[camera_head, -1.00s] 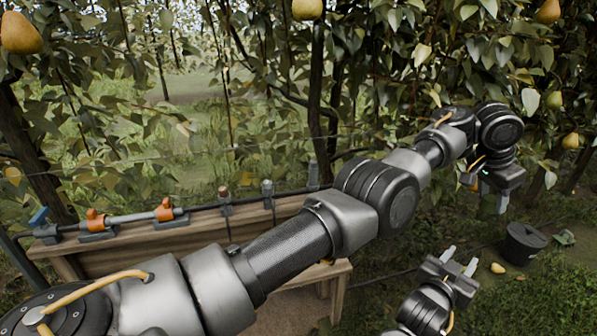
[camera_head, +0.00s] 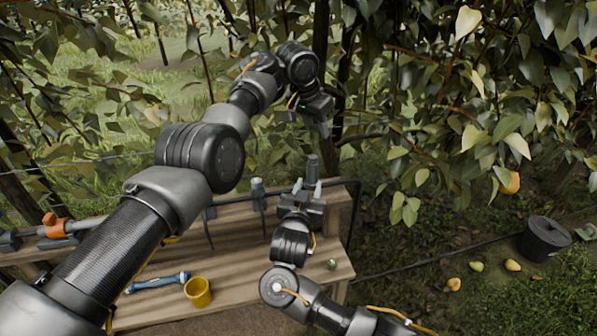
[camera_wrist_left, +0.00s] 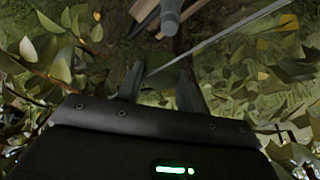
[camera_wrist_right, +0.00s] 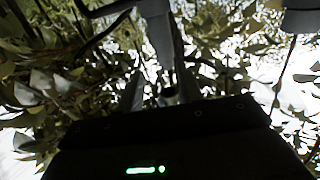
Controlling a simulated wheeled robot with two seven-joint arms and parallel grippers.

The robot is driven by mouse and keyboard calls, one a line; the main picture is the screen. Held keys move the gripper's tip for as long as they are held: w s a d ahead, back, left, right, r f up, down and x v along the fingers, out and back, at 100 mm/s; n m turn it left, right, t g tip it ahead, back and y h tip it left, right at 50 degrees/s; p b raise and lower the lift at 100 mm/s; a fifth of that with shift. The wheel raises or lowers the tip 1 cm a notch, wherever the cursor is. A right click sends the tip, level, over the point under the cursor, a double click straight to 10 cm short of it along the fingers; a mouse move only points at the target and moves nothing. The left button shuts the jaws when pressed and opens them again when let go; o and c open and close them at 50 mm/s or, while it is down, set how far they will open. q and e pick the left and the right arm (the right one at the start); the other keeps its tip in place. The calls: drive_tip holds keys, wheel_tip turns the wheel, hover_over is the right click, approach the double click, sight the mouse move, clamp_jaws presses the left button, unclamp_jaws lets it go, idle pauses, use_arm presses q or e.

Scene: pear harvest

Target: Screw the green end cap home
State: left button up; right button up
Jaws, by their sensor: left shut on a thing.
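My left gripper (camera_head: 320,128) is above the right back of the bench, fingers pointing down.
The wooden bench (camera_head: 235,262) bears a yellow cup (camera_head: 198,292), a blue-ended tool (camera_head: 157,283), another grey post (camera_head: 258,190) and an orange-clamped pipe (camera_head: 55,228). A black bucket (camera_head: 545,238) and fallen pears (camera_head: 513,265) lie on the right. Foliage surrounds the arms.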

use_arm(q)
drive_tip(key=shift+s+a, duration=0.1)
use_arm(e)
drive_tip(key=shift+s+r, duration=0.1)
use_arm(q)
drive_tip(key=shift+a, duration=0.15)
use_arm(e)
drive_tip(key=shift+o, duration=0.6)
drive_tip(key=shift+a, duration=0.25)
use_arm(q)
drive_tip(key=shift+a, duration=0.3)
use_arm(e)
drive_tip(key=o, duration=0.3)
drive_tip(key=shift+a, duration=0.2)
use_arm(q)
drive_tip(key=shift+d, duration=0.2)
use_arm(e)
drive_tip(key=w, duration=0.4)
drive_tip(key=w+d, duration=0.1)
drive_tip(key=w, duration=0.3)
drive_tip(key=w+d, duration=0.1)
drive_tip(key=w, duration=0.3)
clamp_jaws()
use_arm(q)
drive_tip(key=shift+a+f, duration=0.1)
drive_tip(key=shift+f, duration=2.35)
